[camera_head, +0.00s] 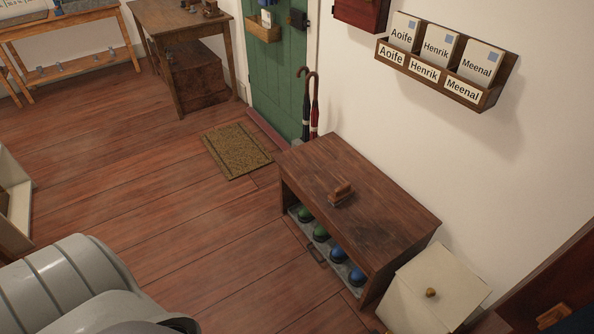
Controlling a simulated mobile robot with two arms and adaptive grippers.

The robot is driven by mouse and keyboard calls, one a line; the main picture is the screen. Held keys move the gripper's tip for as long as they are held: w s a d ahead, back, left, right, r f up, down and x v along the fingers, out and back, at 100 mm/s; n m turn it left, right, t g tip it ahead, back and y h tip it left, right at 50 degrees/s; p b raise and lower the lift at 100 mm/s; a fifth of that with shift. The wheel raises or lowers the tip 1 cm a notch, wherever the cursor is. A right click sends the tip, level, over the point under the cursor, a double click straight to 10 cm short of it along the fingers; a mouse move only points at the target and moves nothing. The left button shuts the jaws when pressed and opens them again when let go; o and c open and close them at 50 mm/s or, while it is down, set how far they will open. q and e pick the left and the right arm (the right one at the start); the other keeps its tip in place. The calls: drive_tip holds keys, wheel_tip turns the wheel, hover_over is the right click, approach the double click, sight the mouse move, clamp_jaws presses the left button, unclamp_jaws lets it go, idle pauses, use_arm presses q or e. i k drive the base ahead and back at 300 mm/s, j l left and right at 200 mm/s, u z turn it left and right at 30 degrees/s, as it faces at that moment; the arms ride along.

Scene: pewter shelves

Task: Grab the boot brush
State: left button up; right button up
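A small brown wooden block with a raised top, which looks like the boot brush (341,193), lies on top of the dark wooden bench (385,205) by the right wall. Its bristles cannot be made out. The top around it is bare. Neither of my grippers is in view; only a grey part of my own body shows at the lower left, well apart from the bench.
Several round-topped green and blue things sit on a grey tray (294,216) in the bench's open front. A cream bin (415,304) stands at its right end. A doormat (236,150) lies before the green door (277,80). The wooden floor between is clear.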

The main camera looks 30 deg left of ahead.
sight(343, 192)
drive_tip(key=u, duration=0.7)
drive_tip(key=i+j+z, duration=0.1)
drive_tip(key=z, duration=0.3)
drive_tip(key=j+z, duration=0.35)
drive_tip(key=i+j+z, duration=0.1)
drive_tip(key=z, duration=0.3)
drive_tip(key=j+z, duration=0.35)
